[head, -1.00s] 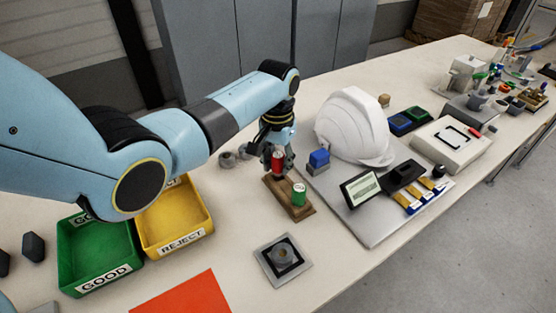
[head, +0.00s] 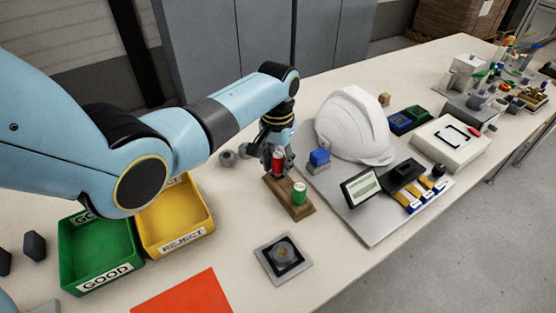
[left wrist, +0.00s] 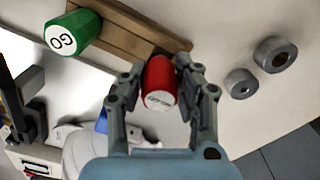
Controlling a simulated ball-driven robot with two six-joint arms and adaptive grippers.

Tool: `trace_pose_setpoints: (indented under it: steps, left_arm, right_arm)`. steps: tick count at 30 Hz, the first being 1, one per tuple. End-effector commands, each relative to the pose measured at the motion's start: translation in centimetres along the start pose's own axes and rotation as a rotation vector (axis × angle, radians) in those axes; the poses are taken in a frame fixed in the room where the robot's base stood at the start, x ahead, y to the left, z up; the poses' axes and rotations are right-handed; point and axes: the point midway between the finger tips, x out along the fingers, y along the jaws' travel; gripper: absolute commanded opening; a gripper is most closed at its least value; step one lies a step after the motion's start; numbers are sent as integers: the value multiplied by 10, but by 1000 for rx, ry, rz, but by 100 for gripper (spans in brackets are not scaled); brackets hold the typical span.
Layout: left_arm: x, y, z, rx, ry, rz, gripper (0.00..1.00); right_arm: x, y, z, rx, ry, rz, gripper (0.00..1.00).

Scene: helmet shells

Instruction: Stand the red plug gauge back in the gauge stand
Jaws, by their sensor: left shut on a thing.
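The red plug gauge (head: 278,162) is upright between the fingers of my left gripper (head: 274,150), which is shut on it. It is over the back end of the wooden gauge stand (head: 302,211); I cannot tell whether its lower end is seated. The green plug gauge (head: 299,192) stands in the front end of the stand. In the left wrist view, the red gauge (left wrist: 160,84) shows between the fingertips (left wrist: 160,88), with the stand (left wrist: 125,30) just beyond it and the green gauge (left wrist: 73,32) at upper left. My right gripper is out of view.
Grey rings (head: 228,158) lie behind the stand. A white helmet shell (head: 352,126) and a blue block (head: 319,158) are close on the right. A grey square fixture (head: 283,259) lies in front. Green (head: 72,243) and yellow (head: 202,216) bins stand to the left.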

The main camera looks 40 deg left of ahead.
Motion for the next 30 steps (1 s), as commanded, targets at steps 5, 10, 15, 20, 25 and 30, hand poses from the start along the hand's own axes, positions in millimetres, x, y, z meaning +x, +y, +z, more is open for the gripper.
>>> trace_pose_setpoints:
  steps: [5, 10, 15, 20, 25, 30]
  left_arm:
    - [0, 0, 0, 0, 0, 0, 7]
    - [0, 0, 0, 0, 0, 0, 7]
    - [0, 0, 0, 0, 0, 0, 7]
    - [0, 0, 0, 0, 0, 0, 7]
    - [-1, 0, 0, 0, 0, 0, 7]
    - [-1, 0, 0, 0, 0, 0, 7]
  right_arm:
    - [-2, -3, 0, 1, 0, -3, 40]
    - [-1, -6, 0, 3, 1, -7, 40]
    - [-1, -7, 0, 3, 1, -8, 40]
    - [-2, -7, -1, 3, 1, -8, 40]
    - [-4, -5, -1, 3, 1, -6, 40]
    - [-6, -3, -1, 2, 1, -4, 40]
